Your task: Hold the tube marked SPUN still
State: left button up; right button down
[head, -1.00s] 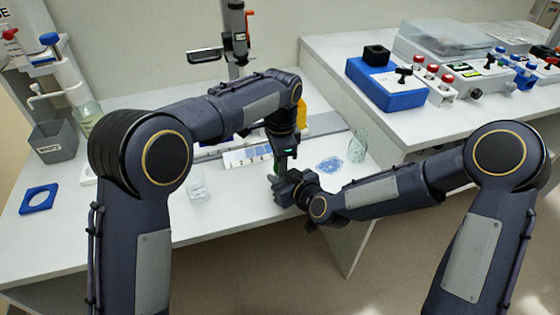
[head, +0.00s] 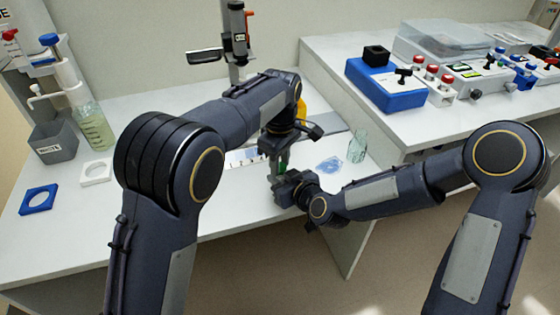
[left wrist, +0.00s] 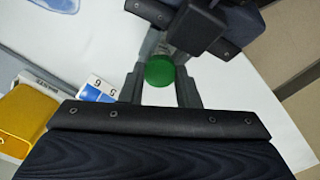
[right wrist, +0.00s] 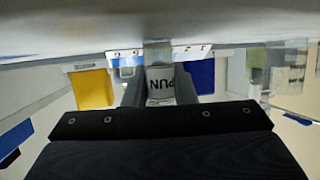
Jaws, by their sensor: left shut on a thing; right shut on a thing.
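The tube marked SPUN (right wrist: 160,84) stands between the fingers of my right gripper (right wrist: 158,92) in the right wrist view. Part of its label shows, upside down. My right gripper is shut on the tube's body. The green cap (left wrist: 160,71) shows between the fingers of my left gripper (left wrist: 163,82) in the left wrist view, and my left gripper is shut on it. In the head view my left gripper (head: 284,158) is directly above my right gripper (head: 277,178). The arms and grippers hide most of the tube there.
The bench front is clear.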

pick_arm(q)
jog(key=shift+r, duration=0.2)
dwell(0.5)
jog(key=shift+r, duration=0.95)
jog(key=shift+r, duration=2)
pick_arm(e)
jog(key=c, duration=1.1)
grip_release()
pick_arm(q)
jog(key=shift+r, duration=0.15)
jog(key=shift+s, duration=0.1)
pick_arm(e)
jog(key=v, duration=1.2)
jog(key=shift+r, duration=0.15)
